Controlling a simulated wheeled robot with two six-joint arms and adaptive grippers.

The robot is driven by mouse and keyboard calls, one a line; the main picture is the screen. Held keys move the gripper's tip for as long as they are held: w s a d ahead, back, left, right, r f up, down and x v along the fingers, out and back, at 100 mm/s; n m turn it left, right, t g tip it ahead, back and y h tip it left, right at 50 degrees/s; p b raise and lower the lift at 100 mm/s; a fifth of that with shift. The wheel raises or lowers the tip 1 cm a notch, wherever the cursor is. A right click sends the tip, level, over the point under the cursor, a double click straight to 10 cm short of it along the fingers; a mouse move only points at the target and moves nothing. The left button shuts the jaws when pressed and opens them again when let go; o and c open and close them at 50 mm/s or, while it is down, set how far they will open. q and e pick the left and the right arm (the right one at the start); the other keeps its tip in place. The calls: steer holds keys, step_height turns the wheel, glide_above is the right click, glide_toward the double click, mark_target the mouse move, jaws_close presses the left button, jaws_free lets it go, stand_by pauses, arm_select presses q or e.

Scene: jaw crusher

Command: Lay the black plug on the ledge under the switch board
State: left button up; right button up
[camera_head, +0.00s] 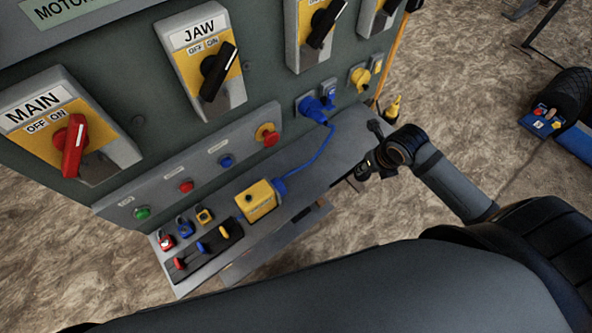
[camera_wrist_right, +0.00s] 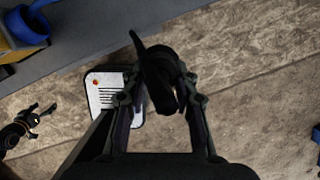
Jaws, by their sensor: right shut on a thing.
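My right gripper (camera_head: 372,161) is just off the right end of the ledge (camera_head: 322,178). In the right wrist view its fingers (camera_wrist_right: 163,92) are shut on a dark piece, the black plug (camera_wrist_right: 157,70). The plug appears tilted between the fingertips, apart from the ledge (camera_wrist_right: 105,36), which runs across the upper left there. In the head view the plug is small and hard to tell from the dark gripper. The switch board (camera_head: 150,75) is grey-green with large yellow and grey switches. My left gripper is not in view.
A yellow box (camera_head: 258,200) with a blue cable (camera_head: 322,150) sits on the ledge, and several small coloured controls (camera_head: 184,225) fill its left end. A blue plug (camera_head: 313,108) is in the board. The ledge right of the cable looks bare.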

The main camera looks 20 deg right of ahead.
steer(key=w+f+b, duration=0.4)
steer(key=b, duration=0.3)
steer(key=w+d+f+b, duration=0.1)
steer(key=w+f+b, duration=0.4)
steer(key=b, duration=0.2)
steer(key=w+f+b, duration=0.4)
steer(key=w+b, duration=0.1)
steer(key=b, duration=0.3)
steer(key=shift+d+f, duration=0.3)
steer(key=shift+f, duration=0.05)
steer(key=shift+s+r+p, duration=0.1)
steer(key=shift+r+p, duration=0.2)
steer(key=shift+c, duration=0.3)
steer(key=shift+f, duration=0.15)
steer(key=o, duration=1)
